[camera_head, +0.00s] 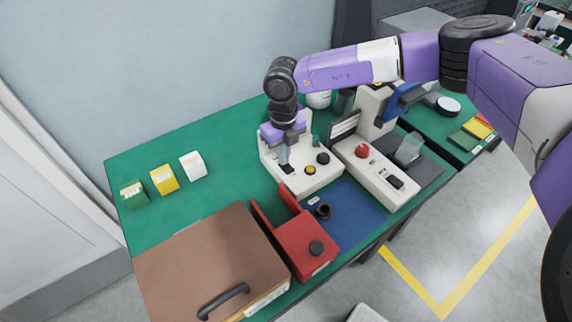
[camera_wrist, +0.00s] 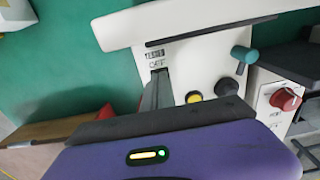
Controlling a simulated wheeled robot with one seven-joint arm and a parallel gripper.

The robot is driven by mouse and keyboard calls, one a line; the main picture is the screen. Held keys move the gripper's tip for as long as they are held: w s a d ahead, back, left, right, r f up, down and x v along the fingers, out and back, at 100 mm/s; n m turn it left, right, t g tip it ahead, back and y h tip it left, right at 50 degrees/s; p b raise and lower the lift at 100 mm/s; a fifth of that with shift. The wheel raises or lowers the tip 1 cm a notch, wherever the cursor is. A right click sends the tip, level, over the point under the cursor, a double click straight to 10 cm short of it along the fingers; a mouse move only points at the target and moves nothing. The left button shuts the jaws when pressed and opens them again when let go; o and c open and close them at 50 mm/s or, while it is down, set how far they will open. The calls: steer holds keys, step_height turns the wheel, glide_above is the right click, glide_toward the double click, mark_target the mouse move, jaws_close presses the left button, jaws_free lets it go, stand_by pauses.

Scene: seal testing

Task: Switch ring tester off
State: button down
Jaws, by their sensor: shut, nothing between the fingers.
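A white tester (camera_head: 312,184) with a yellow button (camera_head: 310,170), a black knob (camera_head: 323,158) and a small dark switch (camera_head: 288,169) stands on the green table. My gripper (camera_head: 284,161) points down at the switch end of this tester. In the wrist view its shut grey fingers (camera_wrist: 157,82) reach the panel just below a small dark-lettered label (camera_wrist: 156,62). The yellow button (camera_wrist: 194,97) and black knob (camera_wrist: 226,87) are to their right. The fingers cover the switch there, so its position and any contact cannot be told.
A second white device (camera_head: 372,178) with a red button (camera_head: 361,151) stands close on the right. A red holder (camera_head: 308,255), a brown box (camera_head: 205,265) and a blue mat (camera_head: 350,213) lie in front.

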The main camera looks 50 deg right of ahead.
step_height(320, 180, up, 7)
steer(key=p, duration=0.4)
stand_by(0.4)
steer(key=shift+w+f, duration=0.1)
steer(key=shift+f, duration=0.05)
stand_by(0.3)
